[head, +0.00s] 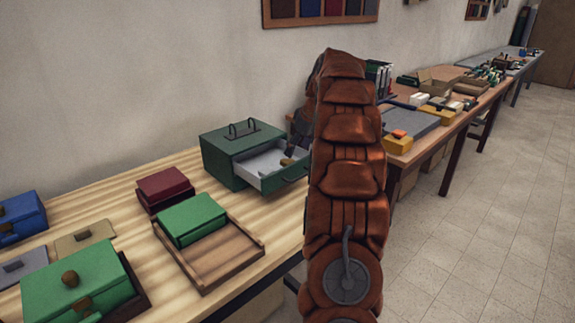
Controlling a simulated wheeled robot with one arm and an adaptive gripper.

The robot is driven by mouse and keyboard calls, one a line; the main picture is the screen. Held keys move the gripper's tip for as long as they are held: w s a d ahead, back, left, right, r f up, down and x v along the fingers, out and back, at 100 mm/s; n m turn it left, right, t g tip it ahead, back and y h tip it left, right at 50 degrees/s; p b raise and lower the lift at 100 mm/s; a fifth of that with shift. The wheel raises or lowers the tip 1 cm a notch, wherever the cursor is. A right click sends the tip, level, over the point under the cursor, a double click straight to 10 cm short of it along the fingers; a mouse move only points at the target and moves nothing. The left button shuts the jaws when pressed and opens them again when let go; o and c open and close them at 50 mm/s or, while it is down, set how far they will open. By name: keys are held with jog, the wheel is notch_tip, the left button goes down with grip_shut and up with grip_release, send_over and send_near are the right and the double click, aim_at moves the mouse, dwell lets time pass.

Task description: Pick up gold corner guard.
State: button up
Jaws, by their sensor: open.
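A green cabinet (225,160) with two thin handles on top stands on the wooden table. Its drawer (262,180) is pulled out and has a pale inside. A small gold-brown piece (287,162) shows in the drawer, likely the gold corner guard; it is too small to make out its shape. My gripper (294,153) is a dark shape over the drawer, right beside the gold piece, mostly hidden behind my orange-brown arm. It is open. I cannot tell whether its fingers touch the piece.
A green box (191,220) sits on a wooden tray (222,262). A dark red box (164,188) stands behind it. More boxes, one with a green lid (80,282), fill the left. Another table (455,122) with many items runs to the back right. Tiled floor (490,230) is clear.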

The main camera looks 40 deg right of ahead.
aim_at(290, 161)
jog(key=shift+w+p+x, duration=0.2)
jog(key=shift+x, duration=1.4)
jog(key=shift+w+p+x, duration=0.2)
jog(key=shift+x, duration=1.4)
jog(key=shift+d+r, duration=0.15)
jog(key=shift+r, duration=0.05)
jog(key=c, duration=1)
